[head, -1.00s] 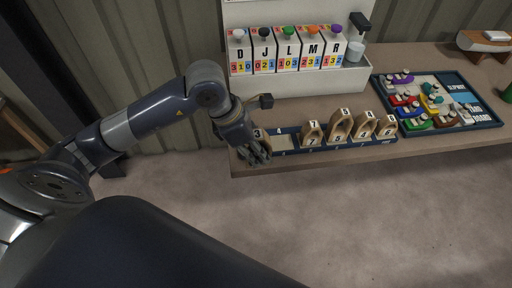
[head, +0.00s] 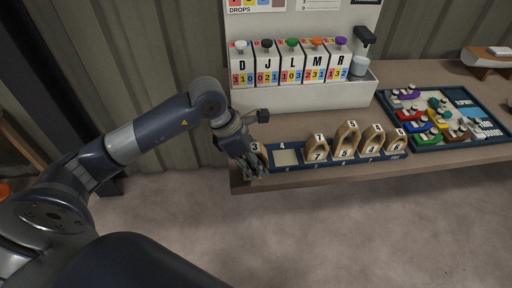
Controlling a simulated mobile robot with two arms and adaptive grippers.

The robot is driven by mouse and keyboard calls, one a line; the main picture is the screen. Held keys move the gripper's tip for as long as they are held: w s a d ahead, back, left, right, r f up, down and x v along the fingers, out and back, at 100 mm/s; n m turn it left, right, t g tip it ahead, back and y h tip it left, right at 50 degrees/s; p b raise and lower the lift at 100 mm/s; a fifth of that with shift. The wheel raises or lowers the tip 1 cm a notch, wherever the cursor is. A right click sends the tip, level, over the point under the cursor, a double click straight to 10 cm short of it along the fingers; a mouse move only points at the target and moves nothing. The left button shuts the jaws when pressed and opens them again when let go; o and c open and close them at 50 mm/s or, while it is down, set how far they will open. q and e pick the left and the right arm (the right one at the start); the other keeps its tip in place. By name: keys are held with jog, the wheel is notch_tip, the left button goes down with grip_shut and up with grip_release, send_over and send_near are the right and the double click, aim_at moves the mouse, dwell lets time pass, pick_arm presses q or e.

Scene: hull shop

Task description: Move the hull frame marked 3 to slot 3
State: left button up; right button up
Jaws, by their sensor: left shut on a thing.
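My left gripper (head: 254,170) is at the left end of a navy rack (head: 300,171) on the bench's front edge. It is shut on the hull frame marked 3 (head: 255,148), which is mostly hidden behind the fingers; its number shows just above them. I cannot tell whether this frame is seated or lifted. Right of it, an empty pale slot (head: 287,157) has a 4 behind it. Farther right stand wooden arched frames marked 7 (head: 317,148), 5 (head: 345,141), 4 (head: 371,139) and 6 (head: 394,140). Slot 3's label is not clear. My right gripper is not in view.
A white dispenser (head: 300,98) with several lettered, coloured-knob units stands behind the rack. A blue-edged board (head: 447,153) with colourful pieces lies to the right. A model boat (head: 487,60) is at the far right. Bare bench lies between rack and dispenser.

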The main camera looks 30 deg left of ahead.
pick_arm(q)
jog(key=w+a, duration=0.1)
jog(key=w, duration=0.1)
jog(key=w+a+p, duration=0.1)
jog(key=w, duration=0.1)
jog(key=w+a, duration=0.1)
jog(key=w, duration=0.2)
jog(key=shift+a+f+p, duration=0.15)
jog(key=shift+f+p, duration=0.15)
jog(key=shift+p, duration=0.05)
notch_tip(320, 180, down, 3)
jog(key=shift+w+f+p, duration=0.15)
jog(key=shift+p, duration=0.5)
jog(key=shift+f, duration=0.15)
jog(key=shift+f, duration=0.1)
jog(key=shift+f, duration=0.15)
jog(key=o, duration=1.1)
